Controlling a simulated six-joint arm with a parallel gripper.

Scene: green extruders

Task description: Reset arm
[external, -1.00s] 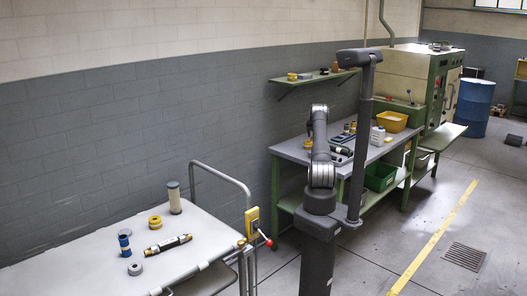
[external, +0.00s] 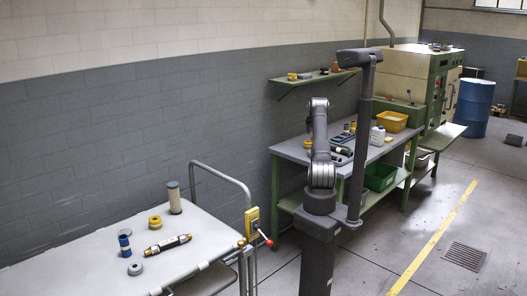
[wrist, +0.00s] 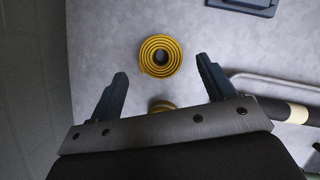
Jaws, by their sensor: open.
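My arm (external: 320,160) stands in the external view in front of the green-legged workbench, bent and raised. My gripper is hidden behind the arm there. In the wrist view my gripper (wrist: 162,66) has its two dark fingers spread wide, with nothing held between them. A yellow ringed round piece (wrist: 160,56) lies on the grey surface beyond the fingers. Part of a second yellow piece (wrist: 162,105) shows just above the gripper's crossbar.
The workbench (external: 288,152) holds a white bottle (external: 377,137) and a yellow bin (external: 391,121). A wall shelf (external: 318,79) hangs above. A white cart (external: 90,255) with several parts stands at left. A dark tray (wrist: 245,5) shows in the wrist view.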

